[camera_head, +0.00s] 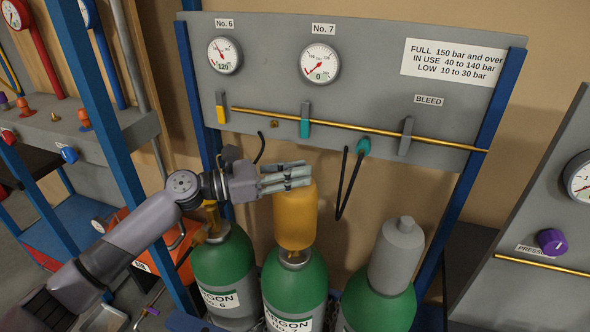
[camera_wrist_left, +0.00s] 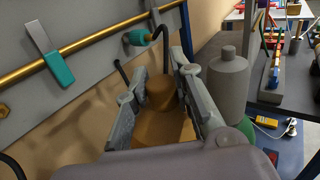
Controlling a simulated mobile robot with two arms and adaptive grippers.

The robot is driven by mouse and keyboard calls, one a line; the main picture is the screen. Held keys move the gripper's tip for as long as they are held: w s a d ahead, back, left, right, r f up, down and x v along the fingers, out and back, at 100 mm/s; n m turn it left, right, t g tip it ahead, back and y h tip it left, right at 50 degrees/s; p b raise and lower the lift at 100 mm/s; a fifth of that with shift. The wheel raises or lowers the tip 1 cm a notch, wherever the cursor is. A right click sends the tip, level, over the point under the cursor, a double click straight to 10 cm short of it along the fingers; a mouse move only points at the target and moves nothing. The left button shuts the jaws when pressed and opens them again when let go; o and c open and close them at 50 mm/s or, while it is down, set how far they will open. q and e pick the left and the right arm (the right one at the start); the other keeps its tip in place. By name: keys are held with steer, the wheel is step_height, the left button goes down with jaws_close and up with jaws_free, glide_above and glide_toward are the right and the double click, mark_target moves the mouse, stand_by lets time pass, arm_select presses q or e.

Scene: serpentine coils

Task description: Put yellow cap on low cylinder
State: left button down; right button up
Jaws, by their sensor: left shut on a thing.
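The yellow cap (camera_head: 296,225) is upright over the neck of the middle green argon cylinder (camera_head: 296,283), whose label seems to read No. 7. My left gripper (camera_head: 290,180) is shut on the upper part of the cap. In the left wrist view the cap (camera_wrist_left: 161,120) sits between the two fingers (camera_wrist_left: 160,92). The No. 7 gauge (camera_head: 319,63) above reads 0. My right gripper is not in view.
The No. 6 cylinder (camera_head: 222,268) with a bare brass valve stands at left, under the No. 6 gauge (camera_head: 225,55) reading 120. A third cylinder (camera_head: 378,308) with a grey cap (camera_head: 397,255) stands close at right. A black hose (camera_head: 345,185) hangs from the panel (camera_head: 370,100) behind.

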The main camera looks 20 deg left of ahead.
mark_target(294, 196)
arm_select(q)
steer(key=shift+f, duration=0.35)
stand_by(0.3)
steer(key=shift+f+b, duration=1.65)
steer(key=shift+f, duration=1.2)
steer(key=c, duration=1.3)
jaws_free()
steer(key=shift+f, duration=0.15)
steer(key=shift+s+a, duration=0.1)
